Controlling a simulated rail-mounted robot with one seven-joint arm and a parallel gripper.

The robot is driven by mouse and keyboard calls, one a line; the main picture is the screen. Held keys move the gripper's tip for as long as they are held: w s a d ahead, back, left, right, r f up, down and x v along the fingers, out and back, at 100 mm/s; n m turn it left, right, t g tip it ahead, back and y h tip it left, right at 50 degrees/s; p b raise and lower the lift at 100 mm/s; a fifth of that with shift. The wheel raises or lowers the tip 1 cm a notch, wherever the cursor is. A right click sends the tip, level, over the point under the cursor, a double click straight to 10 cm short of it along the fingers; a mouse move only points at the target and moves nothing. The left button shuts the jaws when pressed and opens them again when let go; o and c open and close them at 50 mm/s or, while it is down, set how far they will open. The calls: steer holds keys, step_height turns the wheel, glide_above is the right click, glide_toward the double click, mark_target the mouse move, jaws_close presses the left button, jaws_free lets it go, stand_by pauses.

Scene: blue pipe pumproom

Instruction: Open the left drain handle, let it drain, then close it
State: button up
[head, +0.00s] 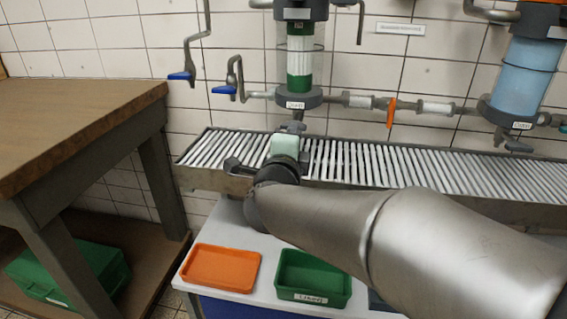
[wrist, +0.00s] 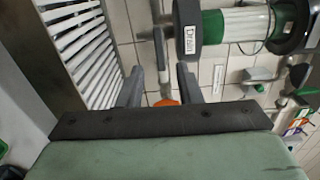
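The left filter column (head: 300,60), green and white inside with a grey bottom cap, hangs on the wall above the slatted trough. Its cap bears a label, readable as "Drain" in the wrist view. The left drain handle, a grey lever (wrist: 160,49), shows in the wrist view beside that cap, ahead of and between the finger lines. In the head view my gripper hides most of the area below the column. My gripper (wrist: 158,80) is open, with two grey fingers apart and nothing clearly held. In the head view my gripper (head: 297,138) is just below the column's cap.
A blue column (head: 522,75) hangs at right, with another drain lever (head: 517,146) below. An orange valve handle (head: 391,112) and blue-handled taps (head: 224,90) are on the pipes. The slatted trough (head: 400,165) runs underneath. Orange (head: 221,268) and green (head: 313,278) trays sit in front; a wooden table (head: 75,115) stands left.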

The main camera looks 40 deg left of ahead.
steer(key=p+v, duration=0.1)
steer(key=v, duration=1)
steer(key=shift+s, duration=0.15)
steer(key=shift+d, duration=0.15)
steer(key=w+d+r+n+g+p, duration=0.4)
steer(key=w+d+r+n+p, duration=0.3)
steer(key=p, duration=0.5)
steer(key=w+d+n+g+h+p, duration=0.25)
steer(key=d+p, duration=0.35)
steer(key=d, duration=0.4)
steer(key=s+d+r+n+g+h+p, duration=0.1)
steer(key=s+d+g+p, duration=0.3)
steer(key=d, duration=0.9)
steer(key=s+d+r+n+g+h+p, duration=0.2)
steer(key=s+d+n+g+h+p, duration=0.1)
steer(key=s+d+p, duration=0.5)
steer(key=s+d+g+h, duration=0.1)
steer(key=s+d+g, duration=0.1)
steer(key=d, duration=0.4)
steer(key=shift+s+p, duration=0.35)
steer(key=shift+s, duration=0.2)
